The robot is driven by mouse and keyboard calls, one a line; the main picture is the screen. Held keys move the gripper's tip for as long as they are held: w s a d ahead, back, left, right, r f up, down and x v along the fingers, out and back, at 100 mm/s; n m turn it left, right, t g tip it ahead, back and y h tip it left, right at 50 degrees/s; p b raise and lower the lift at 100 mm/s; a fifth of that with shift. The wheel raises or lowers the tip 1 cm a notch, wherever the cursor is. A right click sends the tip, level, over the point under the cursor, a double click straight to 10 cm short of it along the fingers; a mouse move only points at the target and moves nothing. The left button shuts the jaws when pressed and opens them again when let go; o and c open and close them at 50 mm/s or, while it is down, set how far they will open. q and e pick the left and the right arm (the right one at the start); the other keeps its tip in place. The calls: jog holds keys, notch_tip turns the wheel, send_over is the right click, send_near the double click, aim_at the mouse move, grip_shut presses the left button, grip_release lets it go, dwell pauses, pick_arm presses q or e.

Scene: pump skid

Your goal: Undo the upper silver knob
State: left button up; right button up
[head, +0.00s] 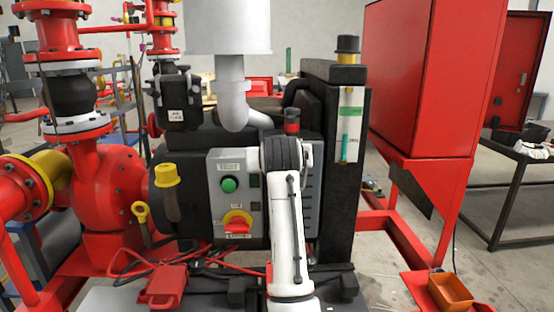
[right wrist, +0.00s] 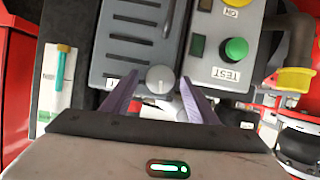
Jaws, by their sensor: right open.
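A round silver knob (right wrist: 160,79) sits on a grey ribbed panel (right wrist: 113,60) in the right wrist view. My right gripper (right wrist: 158,82) is open, with one purple finger on each side of the knob. Gaps show between the knob and both fingers; I cannot tell how deep the tips are relative to it. In the head view my white right arm covers the knob and the gripper. My left gripper is not in view.
Beside the ribbed panel is a grey control box (head: 238,200) with a green button (head: 229,184) and a red-and-yellow switch (head: 237,223). A yellow-capped pipe (head: 167,185) stands left of it. A tall red cabinet (head: 420,85) is at the right.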

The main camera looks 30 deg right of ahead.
jog(key=b+v, duration=0.1)
jog(key=v, duration=0.9)
jog(key=shift+s+a+f, duration=0.1)
jog(key=shift+s, duration=0.05)
